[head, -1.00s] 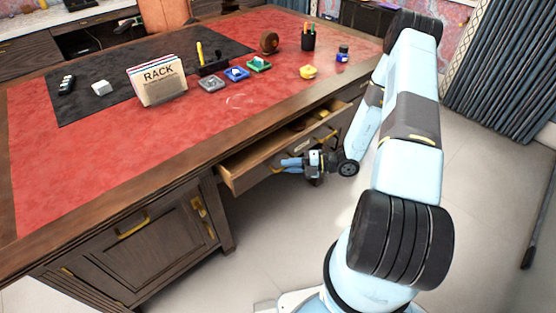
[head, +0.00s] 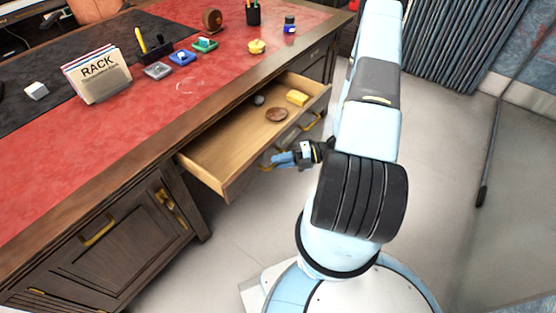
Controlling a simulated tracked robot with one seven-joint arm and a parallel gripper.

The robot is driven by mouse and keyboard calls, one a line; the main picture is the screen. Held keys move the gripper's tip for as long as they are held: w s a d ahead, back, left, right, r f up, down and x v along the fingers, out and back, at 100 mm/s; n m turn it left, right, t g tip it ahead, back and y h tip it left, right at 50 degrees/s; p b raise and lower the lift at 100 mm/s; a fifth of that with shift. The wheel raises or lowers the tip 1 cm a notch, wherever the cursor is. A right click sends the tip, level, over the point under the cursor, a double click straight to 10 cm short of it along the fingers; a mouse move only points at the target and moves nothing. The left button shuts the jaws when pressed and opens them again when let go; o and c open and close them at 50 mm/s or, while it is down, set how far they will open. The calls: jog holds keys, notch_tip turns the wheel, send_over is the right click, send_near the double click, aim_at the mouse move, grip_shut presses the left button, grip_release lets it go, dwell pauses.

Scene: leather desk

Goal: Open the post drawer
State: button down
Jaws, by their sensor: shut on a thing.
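The post drawer (head: 222,152) stands well out from the front of the desk, its pale wooden inside showing. In it lie a yellow block (head: 297,98), a round brown disc (head: 276,115) and a small dark grey thing (head: 259,100). My gripper (head: 274,161) is at the outer face of the drawer front, shut on its brass handle (head: 265,165). My wrist hides part of the front, and the exact contact is small in this view.
The red desk top (head: 150,121) carries a letter rack (head: 98,77), several small coloured items and a pen cup (head: 253,14). A closed cupboard door (head: 115,240) is at the lower left. The floor before the drawer is clear apart from my own base.

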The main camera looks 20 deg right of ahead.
jog(key=shift+s+f, duration=0.1)
jog(key=shift+f, duration=0.05)
jog(key=c, duration=1.1)
grip_release()
jog(key=shift+c, duration=0.2)
jog(key=v, duration=1.3)
jog(key=shift+d, duration=0.35)
jog(key=w+a+r+n+g+h, duration=0.2)
jog(key=a+r+n+g+h, duration=0.15)
jog(key=r+n, duration=0.85)
jog(key=w+a+r+n+g+h, duration=0.1)
jog(key=a+r+n+g+h, duration=0.25)
jog(key=r+n, duration=0.8)
jog(key=s+a+r+n+t+h, duration=0.2)
jog(key=r+n, duration=0.3)
jog(key=r, duration=0.3)
jog(key=s+a+r+n+t+h, duration=0.3)
jog(key=s+r+n+h, duration=0.1)
jog(key=r, duration=0.4)
jog(key=s+a+r+n+t+h, duration=0.2)
jog(key=s+r+n, duration=0.3)
jog(key=r+n, duration=0.3)
jog(key=shift+a+t+h, duration=0.35)
jog(key=shift+t+h, duration=0.05)
jog(key=shift+t, duration=0.3)
